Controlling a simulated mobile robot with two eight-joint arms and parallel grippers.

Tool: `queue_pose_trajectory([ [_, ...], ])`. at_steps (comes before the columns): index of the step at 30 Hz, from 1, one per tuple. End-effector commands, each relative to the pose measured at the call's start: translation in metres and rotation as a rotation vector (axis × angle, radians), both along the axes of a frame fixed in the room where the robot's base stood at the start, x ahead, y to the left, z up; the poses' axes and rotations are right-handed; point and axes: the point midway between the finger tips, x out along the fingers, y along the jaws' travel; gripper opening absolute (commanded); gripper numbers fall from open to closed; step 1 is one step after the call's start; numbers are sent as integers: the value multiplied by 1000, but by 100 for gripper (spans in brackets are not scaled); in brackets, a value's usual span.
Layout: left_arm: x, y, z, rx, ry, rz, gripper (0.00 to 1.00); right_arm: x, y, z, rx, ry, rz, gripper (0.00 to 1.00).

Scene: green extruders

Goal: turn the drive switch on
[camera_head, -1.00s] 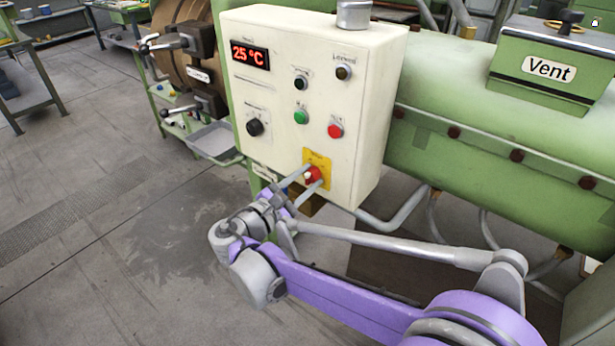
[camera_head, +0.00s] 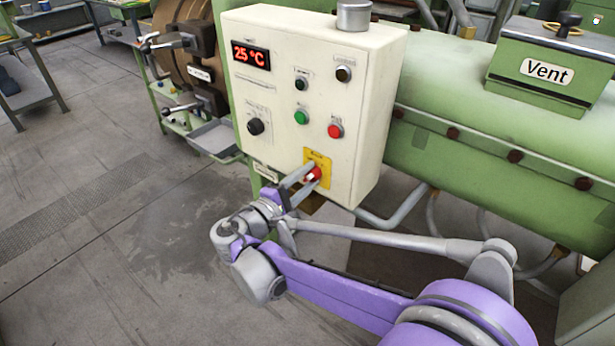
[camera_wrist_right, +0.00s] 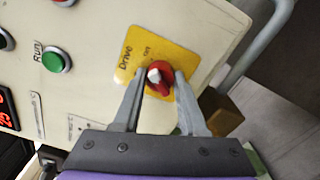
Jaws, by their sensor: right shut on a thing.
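The drive switch (camera_head: 313,174) is a red rotary knob on a yellow plate (camera_head: 319,158), low on the front of the cream control box (camera_head: 290,70). In the right wrist view the red knob (camera_wrist_right: 159,78) has a pale mark, and its yellow plate (camera_wrist_right: 150,52) reads "Drive" and "on". My right gripper (camera_head: 306,178) reaches the knob from the lower left. In the right wrist view its two grey fingers (camera_wrist_right: 158,88) stand on either side of the knob, shut on it. My left gripper is not in view.
A green button (camera_head: 301,117), a red button (camera_head: 335,131), a black knob (camera_head: 256,127) and a red 25 °C display (camera_head: 250,55) are on the same box. A bent grey pipe (camera_head: 395,213) runs below it. Open floor lies to the left.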

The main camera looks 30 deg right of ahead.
Motion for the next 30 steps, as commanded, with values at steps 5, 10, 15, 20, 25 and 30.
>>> queue_pose_trajectory([
  [5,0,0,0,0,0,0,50,0,0,-1,5,-8,1,0],
  [10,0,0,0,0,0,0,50,0,0,-1,5,-8,1,0],
  [15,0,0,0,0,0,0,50,0,0,-1,4,-7,0,58],
  [20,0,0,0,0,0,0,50,0,0,0,4,-6,0,72],
  [25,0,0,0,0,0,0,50,0,0,0,4,-6,0,72],
  [30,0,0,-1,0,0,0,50,-3,11,0,4,-6,4,72],
])
